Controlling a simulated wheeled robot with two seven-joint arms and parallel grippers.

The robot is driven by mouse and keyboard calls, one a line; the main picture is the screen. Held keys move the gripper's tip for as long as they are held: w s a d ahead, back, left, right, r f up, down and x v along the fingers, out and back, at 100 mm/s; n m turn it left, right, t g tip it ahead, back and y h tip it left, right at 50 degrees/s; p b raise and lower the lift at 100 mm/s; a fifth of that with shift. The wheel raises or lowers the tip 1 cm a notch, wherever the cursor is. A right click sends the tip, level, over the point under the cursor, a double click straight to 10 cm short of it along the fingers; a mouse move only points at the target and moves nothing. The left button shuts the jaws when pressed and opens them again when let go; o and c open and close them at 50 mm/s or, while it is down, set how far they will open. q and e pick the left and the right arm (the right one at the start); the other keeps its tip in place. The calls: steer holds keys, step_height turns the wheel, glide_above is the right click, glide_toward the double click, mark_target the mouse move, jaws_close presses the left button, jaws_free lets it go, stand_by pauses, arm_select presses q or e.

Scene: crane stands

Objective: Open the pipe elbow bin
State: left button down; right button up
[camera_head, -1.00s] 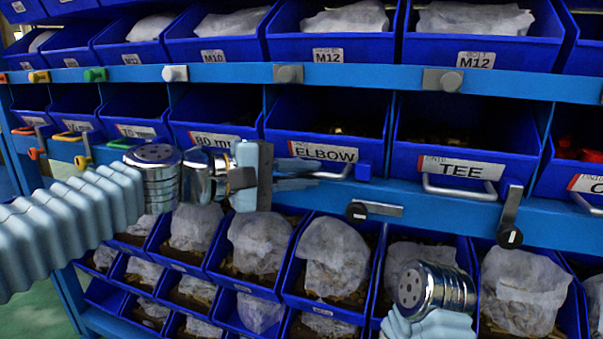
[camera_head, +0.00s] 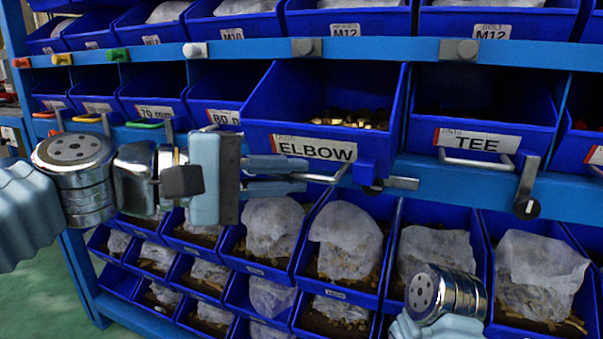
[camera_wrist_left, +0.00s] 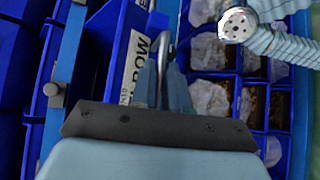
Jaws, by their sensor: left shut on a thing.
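The pipe elbow bin (camera_head: 270,105) is blue with a white label reading ELBOW. It juts out from the rack towards me, and brass-coloured pieces show inside it. Its metal handle (camera_head: 330,177) runs below the label. My left gripper (camera_head: 300,175) is shut on this handle. In the left wrist view the fingers (camera_wrist_left: 165,85) close around the handle beside the label (camera_wrist_left: 137,62). Of my right arm, only a wrist part shows at the bottom right of the head view; its gripper fingers are out of view.
The TEE bin (camera_head: 480,115) sits in the rack to the right, with a handle and a black-knobbed latch (camera_head: 527,190). Another latch (camera_head: 400,183) lies level beneath the elbow bin's right corner. Lower bins (camera_head: 345,245) hold parts in clear bags. Green floor shows at lower left.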

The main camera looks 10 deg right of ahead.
arm_select(q)
steer(key=s+a+b, duration=0.1)
steer(key=s+a, duration=0.2)
steer(key=s, duration=0.2)
steer(key=shift+a, duration=0.3)
steer(key=shift+s, duration=0.1)
steer(key=c, duration=1.2)
jaws_free()
steer(key=v, duration=1.3)
steer(key=shift+a+p, duration=0.35)
steer(key=shift+s, duration=0.1)
